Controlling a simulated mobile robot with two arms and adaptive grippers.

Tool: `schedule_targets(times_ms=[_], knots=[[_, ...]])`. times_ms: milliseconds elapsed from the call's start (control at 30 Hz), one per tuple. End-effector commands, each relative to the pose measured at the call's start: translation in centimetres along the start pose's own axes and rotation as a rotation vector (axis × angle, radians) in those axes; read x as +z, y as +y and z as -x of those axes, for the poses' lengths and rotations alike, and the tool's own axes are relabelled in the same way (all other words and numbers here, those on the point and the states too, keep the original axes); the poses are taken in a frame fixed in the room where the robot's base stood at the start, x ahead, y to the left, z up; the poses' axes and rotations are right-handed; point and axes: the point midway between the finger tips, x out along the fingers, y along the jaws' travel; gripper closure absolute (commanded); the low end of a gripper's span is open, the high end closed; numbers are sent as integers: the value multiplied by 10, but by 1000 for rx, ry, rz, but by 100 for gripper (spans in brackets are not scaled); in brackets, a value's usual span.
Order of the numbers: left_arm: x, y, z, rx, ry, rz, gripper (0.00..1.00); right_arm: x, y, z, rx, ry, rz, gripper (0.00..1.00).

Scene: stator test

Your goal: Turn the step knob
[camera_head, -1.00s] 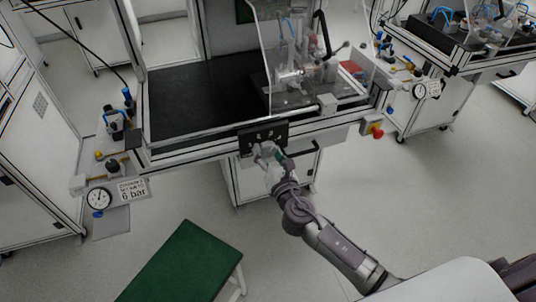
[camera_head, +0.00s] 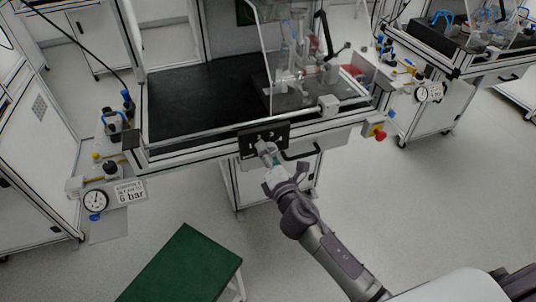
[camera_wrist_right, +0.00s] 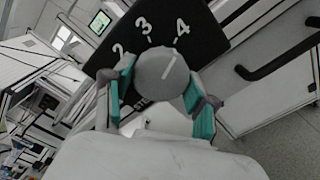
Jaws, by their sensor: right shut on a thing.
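The step knob (camera_wrist_right: 163,75) is a round grey dial on a black plate (camera_wrist_right: 110,30) with white numbers; 2, 3 and 4 show in the right wrist view. Its white line points up and right, roughly toward the 4. My right gripper (camera_wrist_right: 160,95) has its teal-padded fingers on both sides of the knob and is shut on it. In the head view, the right gripper (camera_head: 270,162) is at the black plate (camera_head: 264,134) on the front of the workbench. My left gripper is not in view.
A dark handle (camera_head: 302,153) sits just right of the plate. A red emergency button (camera_head: 378,132) is on the bench's right corner. A green-topped stool or small table (camera_head: 185,265) stands in front at the left. The floor at the right is clear.

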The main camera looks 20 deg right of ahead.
Motion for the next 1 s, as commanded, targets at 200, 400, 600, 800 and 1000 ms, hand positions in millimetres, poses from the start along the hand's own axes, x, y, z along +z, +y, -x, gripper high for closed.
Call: schedule_targets(times_ms=[200,400,600,800,1000], knots=[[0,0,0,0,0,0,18,0,0,0,-1,0,-10,78],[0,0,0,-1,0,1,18,0,0,0,-1,0,-10,40],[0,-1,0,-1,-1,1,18,0,0,0,-1,0,-8,18],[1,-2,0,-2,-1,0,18,0,0,0,-1,0,-7,18],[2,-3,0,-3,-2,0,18,-1,-1,14,-2,1,-6,18]])
